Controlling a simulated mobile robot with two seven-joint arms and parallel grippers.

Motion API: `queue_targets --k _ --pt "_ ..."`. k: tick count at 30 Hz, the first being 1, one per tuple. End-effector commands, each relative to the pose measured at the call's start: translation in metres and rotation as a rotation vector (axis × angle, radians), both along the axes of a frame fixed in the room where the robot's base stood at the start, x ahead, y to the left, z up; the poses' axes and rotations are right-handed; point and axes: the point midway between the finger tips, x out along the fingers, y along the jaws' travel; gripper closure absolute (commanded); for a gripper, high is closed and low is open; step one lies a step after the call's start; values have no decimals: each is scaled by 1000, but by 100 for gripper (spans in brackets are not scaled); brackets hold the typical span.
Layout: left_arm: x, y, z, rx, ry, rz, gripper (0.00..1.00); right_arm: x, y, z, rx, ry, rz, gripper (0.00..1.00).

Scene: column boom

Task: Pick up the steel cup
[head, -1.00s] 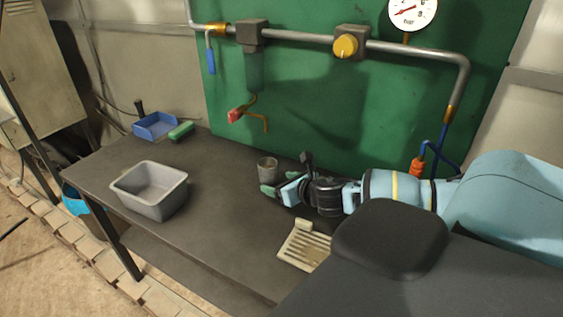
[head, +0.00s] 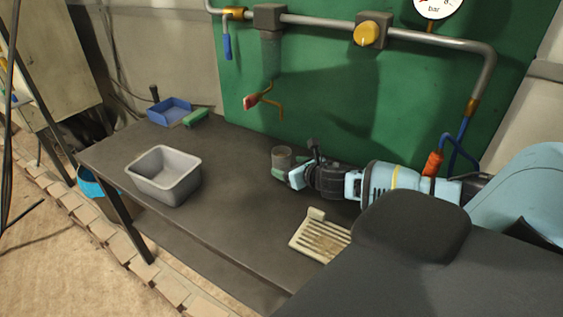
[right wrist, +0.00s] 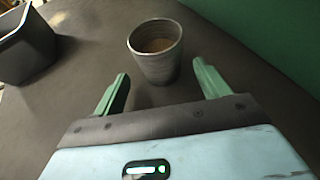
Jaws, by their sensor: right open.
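The steel cup (head: 282,155) stands upright on the dark bench near the green panel. It also shows in the right wrist view (right wrist: 156,62), just beyond the fingertips, with a brownish inside. My right gripper (head: 282,174) is open and comes at the cup from the right. In the right wrist view its two green fingers (right wrist: 160,80) are spread apart, with the cup ahead of the gap between them. Nothing is held. My left gripper is not in view.
A grey bin (head: 163,182) stands on the bench at left and shows in the right wrist view (right wrist: 24,48). A slatted cream rack (head: 322,238) lies at the front. A blue tray (head: 169,111) and green brush (head: 195,118) lie at the back left. A red-handled tap (head: 252,102) hangs above the bench.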

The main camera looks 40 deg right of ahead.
Motion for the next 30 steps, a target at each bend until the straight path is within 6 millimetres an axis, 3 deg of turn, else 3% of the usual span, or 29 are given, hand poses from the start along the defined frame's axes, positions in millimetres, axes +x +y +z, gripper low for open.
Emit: queue_targets --k 9,18,30 --pt "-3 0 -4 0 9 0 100 30 -6 -13 2 -1 -1 25" --pt "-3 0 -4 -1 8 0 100 32 -6 -14 0 -1 0 25" --pt "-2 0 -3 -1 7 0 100 32 -6 -14 0 -1 0 75"
